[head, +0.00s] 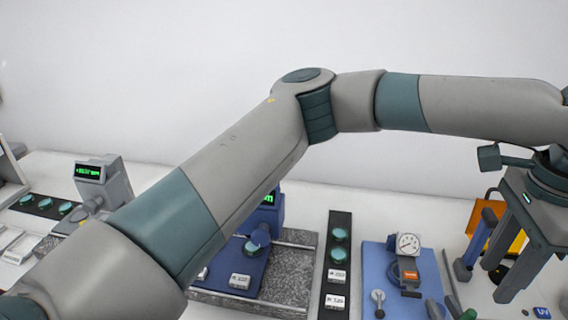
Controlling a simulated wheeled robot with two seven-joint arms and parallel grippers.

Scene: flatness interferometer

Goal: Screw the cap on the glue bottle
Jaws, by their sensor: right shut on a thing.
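My left arm crosses the view from the lower left, and its gripper (498,280) points down at the right. Its two fingers look spread, with nothing clear between them. A small blue item marked "UV" (543,312) lies at the bottom right, cut by the frame edge. I cannot tell whether it is the glue bottle. A small dark round piece (515,311) lies beside it. I cannot tell whether it is the cap. No bottle or cap shows clearly. My right gripper is not in view.
A blue mat (372,262) holds a dial gauge (408,244). A black strip (337,258) with teal discs lies left of it. A blue instrument (268,212) on a granite plate (297,289) is partly behind my arm. A grey display unit (104,180) stands left. A yellow-orange object (483,212) stands near my left gripper.

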